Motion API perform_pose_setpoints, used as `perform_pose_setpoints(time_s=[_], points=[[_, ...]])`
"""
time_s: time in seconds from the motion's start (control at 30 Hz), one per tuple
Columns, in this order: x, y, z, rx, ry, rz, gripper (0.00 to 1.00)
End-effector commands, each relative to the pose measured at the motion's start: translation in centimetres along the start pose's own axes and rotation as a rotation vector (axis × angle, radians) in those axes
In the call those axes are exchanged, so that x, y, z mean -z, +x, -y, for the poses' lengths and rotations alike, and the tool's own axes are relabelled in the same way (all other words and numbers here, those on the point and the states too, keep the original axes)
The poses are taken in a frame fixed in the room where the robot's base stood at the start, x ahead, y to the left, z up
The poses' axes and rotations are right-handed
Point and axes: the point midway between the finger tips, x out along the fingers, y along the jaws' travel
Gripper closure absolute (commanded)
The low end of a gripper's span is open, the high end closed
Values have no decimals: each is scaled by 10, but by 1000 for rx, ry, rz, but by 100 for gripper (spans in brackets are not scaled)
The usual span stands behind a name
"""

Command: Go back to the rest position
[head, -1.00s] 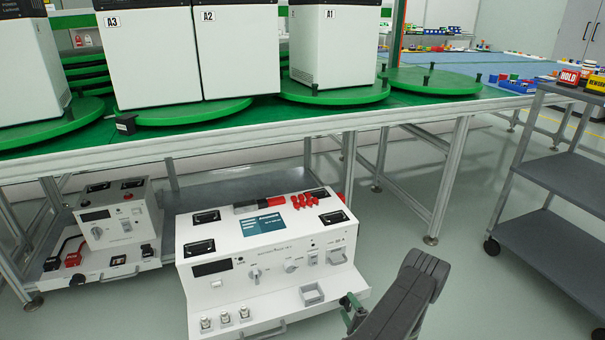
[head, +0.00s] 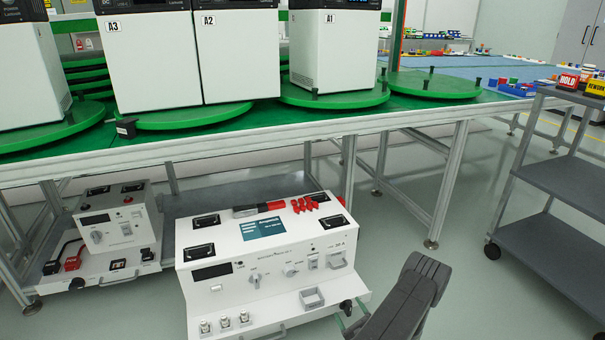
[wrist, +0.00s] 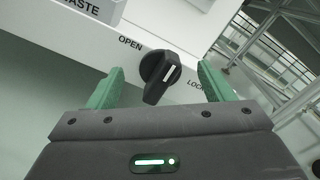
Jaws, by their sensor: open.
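My gripper (wrist: 161,69) is open, its two green fingers on either side of a black knob (wrist: 157,82) in the wrist view. No finger visibly touches the knob. The knob sits on a white front between the labels OPEN and LOCK, and its white mark is tilted. In the head view the knob (head: 346,306) shows at the right end of the front ledge of the white instrument box (head: 205,290). My gripper's green fingers show there just below the knob, largely hidden by my dark arm.
The box stands below the green-topped bench (head: 400,112), near a bench leg (head: 447,185). A second box (head: 120,230) is at left. A grey cart (head: 560,160) stands at right. Open floor (head: 400,210) lies between the cart and the bench.

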Motion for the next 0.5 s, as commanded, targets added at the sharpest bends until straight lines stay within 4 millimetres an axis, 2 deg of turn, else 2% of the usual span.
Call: perform_pose_setpoints(time_s=[0.5], points=[[0, 0, 2, 0, 402, 0, 25]])
